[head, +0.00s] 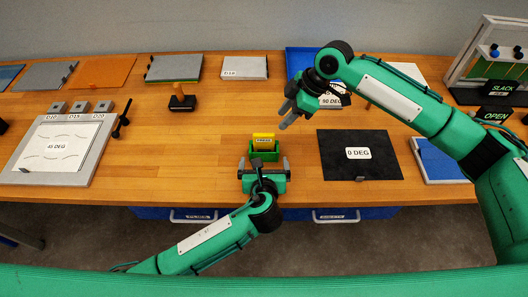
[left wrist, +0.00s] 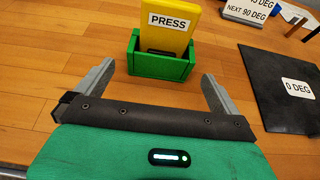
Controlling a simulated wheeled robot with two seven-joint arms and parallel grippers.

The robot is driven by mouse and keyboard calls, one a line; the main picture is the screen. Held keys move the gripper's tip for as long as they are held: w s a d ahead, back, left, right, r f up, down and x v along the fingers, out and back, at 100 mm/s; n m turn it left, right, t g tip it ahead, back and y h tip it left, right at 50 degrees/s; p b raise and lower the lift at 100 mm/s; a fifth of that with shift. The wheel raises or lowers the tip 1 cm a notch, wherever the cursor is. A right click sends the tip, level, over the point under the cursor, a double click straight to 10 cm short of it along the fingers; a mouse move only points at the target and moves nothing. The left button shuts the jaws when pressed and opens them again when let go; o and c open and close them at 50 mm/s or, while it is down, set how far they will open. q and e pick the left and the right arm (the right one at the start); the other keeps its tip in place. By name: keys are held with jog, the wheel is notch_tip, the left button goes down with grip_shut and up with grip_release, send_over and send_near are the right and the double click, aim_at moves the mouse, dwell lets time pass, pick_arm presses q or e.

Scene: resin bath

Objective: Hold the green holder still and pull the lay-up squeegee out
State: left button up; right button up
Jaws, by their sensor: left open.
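The green holder (head: 265,153) is a small open box on the wooden table, near its front edge. The yellow squeegee (head: 264,137), labelled PRESS, stands upright in it. In the left wrist view the squeegee (left wrist: 170,22) rises out of the holder (left wrist: 160,67), its lower part hidden by the front wall. My left gripper (head: 264,164) is open and empty just in front of the holder, fingers spread wider than the box and short of its sides. My right gripper (head: 284,117) is above the table, behind and right of the holder; its finger gap is unclear.
A black mat (head: 358,170) marked 0 DEG lies right of the holder. A grey board (head: 52,160) marked 45 DEG lies at the left, and a wooden-handled tool (head: 181,98) stands behind. Blue drawers (head: 194,214) sit under the front edge. The table left of the holder is clear.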

aim_at(264, 155)
pick_arm(q)
jog(key=x, duration=0.7)
jog(key=shift+w+f, duration=0.1)
jog(key=shift+w, duration=0.2)
jog(key=c, duration=0.9)
